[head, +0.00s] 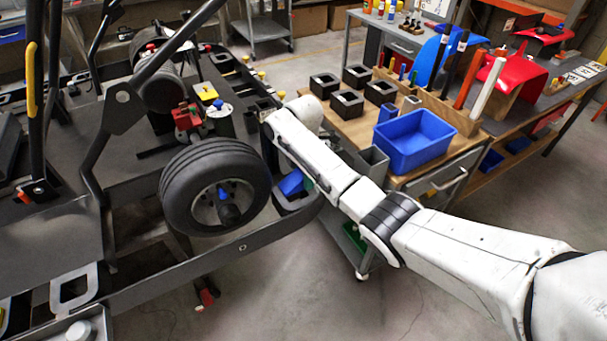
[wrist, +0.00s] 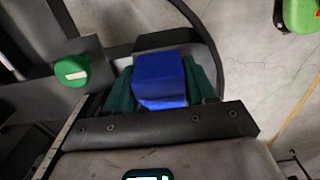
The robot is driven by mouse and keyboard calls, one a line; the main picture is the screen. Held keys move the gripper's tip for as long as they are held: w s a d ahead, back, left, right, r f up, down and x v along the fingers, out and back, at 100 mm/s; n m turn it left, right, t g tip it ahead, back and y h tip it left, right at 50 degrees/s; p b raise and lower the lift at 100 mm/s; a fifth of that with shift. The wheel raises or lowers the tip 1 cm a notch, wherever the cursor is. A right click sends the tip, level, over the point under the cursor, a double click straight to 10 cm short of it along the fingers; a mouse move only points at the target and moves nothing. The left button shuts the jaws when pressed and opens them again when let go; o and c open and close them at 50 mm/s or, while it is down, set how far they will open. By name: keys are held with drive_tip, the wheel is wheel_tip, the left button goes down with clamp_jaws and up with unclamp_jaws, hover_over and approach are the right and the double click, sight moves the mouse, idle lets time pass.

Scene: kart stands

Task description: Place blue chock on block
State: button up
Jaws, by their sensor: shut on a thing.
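The blue chock (head: 291,183) is low beside the kart's black tyre (head: 214,187), at the tyre's right edge. In the wrist view the chock (wrist: 160,80) sits between the green fingers of my gripper (wrist: 162,88), which is shut on it. In the head view my forearm and wrist hide most of the gripper. A dark looped part of the kart (head: 294,203) lies just below the chock; I cannot tell if they touch. Several black blocks with square openings, one of them here (head: 346,103), stand on the wooden cart top; which block is meant is unclear.
A blue bin (head: 413,140) stands on the wooden-topped cart (head: 440,160) to the right of my arm. The kart frame (head: 170,265) fills the left side, with bars rising from it. The grey floor (head: 330,300) is open in front.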

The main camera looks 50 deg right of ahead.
drive_tip(key=shift+f, duration=0.15)
drive_tip(key=o, duration=1.1)
wheel_tip(320, 180, up, 12)
idle(0.3)
